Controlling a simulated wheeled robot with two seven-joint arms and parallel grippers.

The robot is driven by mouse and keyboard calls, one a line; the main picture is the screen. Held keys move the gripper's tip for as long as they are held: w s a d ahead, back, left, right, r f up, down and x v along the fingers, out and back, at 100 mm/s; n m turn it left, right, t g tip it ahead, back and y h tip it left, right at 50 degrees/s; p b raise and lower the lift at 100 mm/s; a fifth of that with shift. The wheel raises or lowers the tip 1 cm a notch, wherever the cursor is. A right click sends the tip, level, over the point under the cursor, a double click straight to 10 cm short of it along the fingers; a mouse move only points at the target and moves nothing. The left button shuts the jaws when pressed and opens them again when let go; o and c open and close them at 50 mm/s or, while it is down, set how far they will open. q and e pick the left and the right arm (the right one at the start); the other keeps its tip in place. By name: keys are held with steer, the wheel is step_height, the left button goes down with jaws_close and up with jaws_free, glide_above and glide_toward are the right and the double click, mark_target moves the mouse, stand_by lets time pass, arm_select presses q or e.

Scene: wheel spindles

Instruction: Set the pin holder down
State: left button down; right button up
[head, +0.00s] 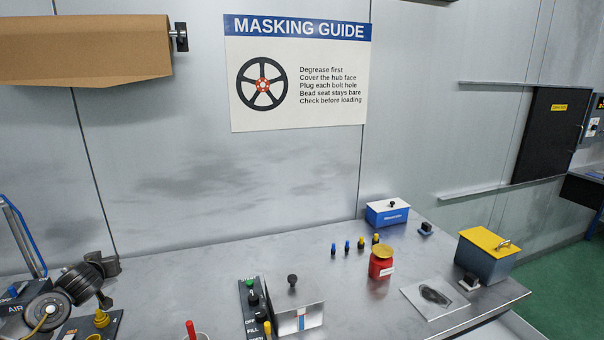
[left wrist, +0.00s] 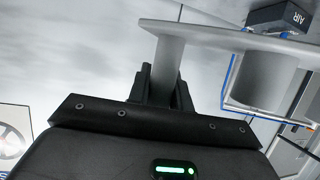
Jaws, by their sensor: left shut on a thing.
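In the left wrist view my left gripper (left wrist: 162,88) is shut on the narrow upright part of a smooth grey piece, the pin holder (left wrist: 215,38). The holder has a flat plate reaching to the right and a wide round cup-like part (left wrist: 265,82) beside the grip. Its far end is cut off by the frame's edge. I cannot tell whether it touches a surface. Neither gripper nor the held piece can be made out in the head view.
The steel bench (head: 200,285) has clear room at its middle left. Several small pins (head: 347,246), a red pot (head: 381,264), a blue box (head: 387,213) and a yellow-lidded box (head: 485,258) stand right.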

arm_select(q)
steer(key=s+a+f+n+g+y, duration=0.3)
steer(key=s+a, duration=0.2)
steer(key=s, duration=0.2)
steer(key=s+a+f+n+g+y, duration=0.25)
steer(key=s+a+f, duration=0.2)
steer(key=s, duration=0.25)
steer(key=w+d+r+m+t+h, duration=0.25)
steer(key=d+r, duration=0.25)
steer(key=d, duration=0.6)
steer(key=w+d+r+m+t+h, duration=0.2)
steer(key=w+d+r+m+t, duration=0.15)
steer(key=d, duration=0.85)
steer(key=s+d+r+m+h, duration=0.2)
steer(key=d+r, duration=0.2)
steer(key=d, duration=0.3)
steer(key=s+d+r+m+t+h, duration=0.1)
steer(key=s+d+r+h, duration=0.25)
steer(key=d, duration=0.35)
steer(key=s+d+r+m+h, duration=0.1)
steer(key=d+r+m+h, duration=0.1)
steer(key=d+r, duration=0.45)
step_height(320, 180, down, 12)
steer(key=b, duration=1)
steer(key=shift+d+f, duration=0.2)
steer(key=shift+d, duration=0.15)
